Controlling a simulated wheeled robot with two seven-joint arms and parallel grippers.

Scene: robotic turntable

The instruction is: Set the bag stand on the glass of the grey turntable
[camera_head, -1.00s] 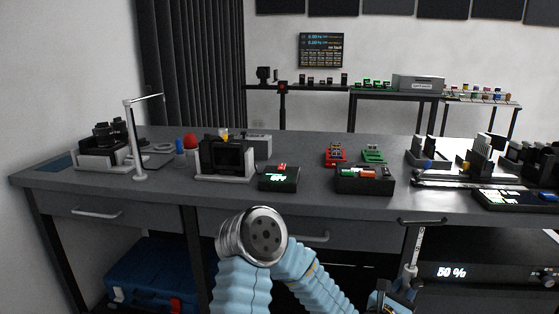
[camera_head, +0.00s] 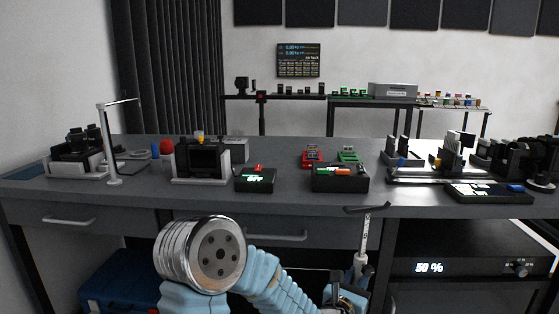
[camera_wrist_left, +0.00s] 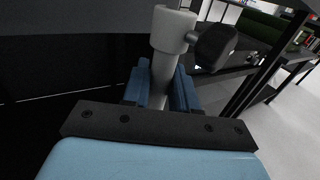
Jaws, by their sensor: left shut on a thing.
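The bag stand (camera_head: 364,236) is a slim pale pole with a dark crossbar on top and a thicker collar lower down. It stands roughly upright in front of the desk, low right of centre in the head view. My left gripper (camera_head: 347,291) is shut on its pole. In the left wrist view, the blue fingers (camera_wrist_left: 160,92) close around the grey pole (camera_wrist_left: 168,45), with a dark knob on its collar. The stand's foot is hidden. I cannot tell for certain which thing is the grey turntable. My right gripper is not in view.
The grey desk (camera_head: 285,205) carries a white lamp-like post (camera_head: 111,150), black control boxes (camera_head: 255,180) and several devices at right. A black unit (camera_head: 450,262) reading "50 %" sits below at right. A blue case (camera_head: 118,293) lies under the desk. The desk's front strip is mostly clear.

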